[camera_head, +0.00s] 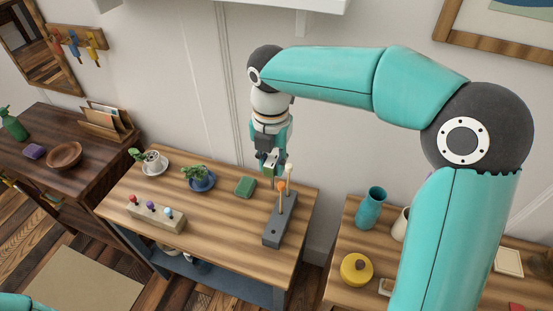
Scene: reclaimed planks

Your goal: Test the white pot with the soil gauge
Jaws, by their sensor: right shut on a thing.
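The white pot (153,157) holds a small leafy plant and stands on a white saucer at the back left of the middle table. My right gripper (270,171) points down above the table's back right, close behind the grey rack (270,236). It is shut on a small, greenish thing, mostly hidden by the fingers; I cannot tell whether this is the soil gauge. An orange-topped stick (281,187) and a white-topped stick (289,169) stand upright at the rack. My left gripper is out of view.
A wooden block with coloured pegs (156,219) is in front. The table (225,235) is bare at front centre.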

